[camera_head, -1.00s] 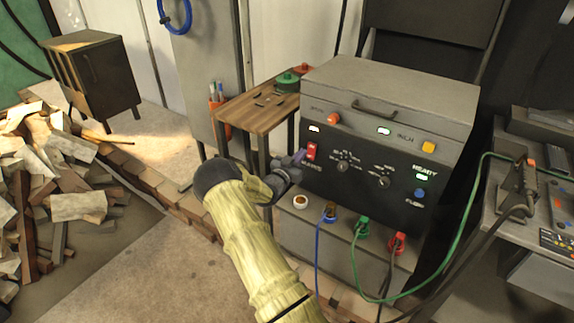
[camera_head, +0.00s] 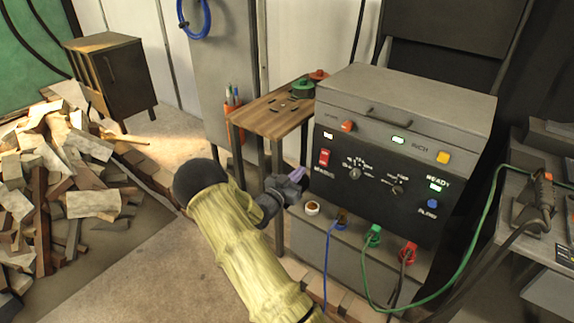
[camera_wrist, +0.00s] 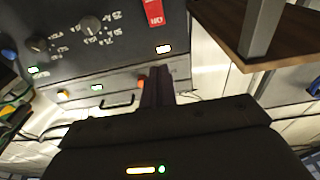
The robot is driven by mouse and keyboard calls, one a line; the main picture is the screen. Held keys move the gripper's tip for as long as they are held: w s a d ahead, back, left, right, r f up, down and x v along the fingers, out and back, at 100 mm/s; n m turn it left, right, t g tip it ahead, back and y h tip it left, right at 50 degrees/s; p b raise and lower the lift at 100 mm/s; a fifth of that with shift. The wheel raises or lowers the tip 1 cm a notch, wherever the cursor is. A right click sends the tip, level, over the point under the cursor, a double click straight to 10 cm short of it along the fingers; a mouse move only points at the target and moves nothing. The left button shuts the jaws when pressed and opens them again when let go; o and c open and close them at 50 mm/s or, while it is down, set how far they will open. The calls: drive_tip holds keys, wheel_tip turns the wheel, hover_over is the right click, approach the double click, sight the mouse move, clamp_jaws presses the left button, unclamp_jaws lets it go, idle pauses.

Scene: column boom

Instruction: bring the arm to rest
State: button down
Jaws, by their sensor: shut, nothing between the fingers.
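My gripper (camera_head: 297,176) is at the end of my yellow-sleeved arm, in front of the left side of the grey machine (camera_head: 408,95). Its purple fingers are shut with nothing between them. They are just left of and below the red switch (camera_head: 324,157), and appear apart from it. In the wrist view the shut fingers (camera_wrist: 157,85) point at the dark panel, with the red switch (camera_wrist: 155,14) and a lit white lamp (camera_wrist: 163,48) beyond them. The panel shows two knobs and a lit READY lamp (camera_head: 435,186).
A small wooden table (camera_head: 275,112) stands close left of the machine. Blue, green and red plugs with cables hang below the panel. A bench (camera_head: 545,225) with a cabled tool is at the right. A wood pile (camera_head: 60,175) lies at the left; floor between is clear.

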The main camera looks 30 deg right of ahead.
drive_tip(key=shift+a, duration=0.1)
drive_tip(key=s+a+n+y, duration=0.3)
drive_tip(key=a+y, duration=0.4)
drive_tip(key=a, duration=0.1)
drive_tip(key=s+a+n+y, duration=0.3)
drive_tip(key=a+y, duration=0.4)
drive_tip(key=a, duration=0.2)
drive_tip(key=s+a+r+n+g+y, duration=0.2)
drive_tip(key=s+a+n+g, duration=0.15)
drive_tip(key=s, duration=0.65)
drive_tip(key=s+a+r+n+g+y, duration=0.25)
drive_tip(key=s+a+n, duration=0.2)
drive_tip(key=s, duration=0.55)
wheel_tip(320, 180, up, 19)
drive_tip(key=p, duration=1.9)
drive_tip(key=shift+w+a+r+m+t+h, duration=0.2)
drive_tip(key=shift+a+m+t+h, duration=0.1)
drive_tip(key=shift+m+t+h, duration=0.1)
drive_tip(key=shift+s, duration=0.1)
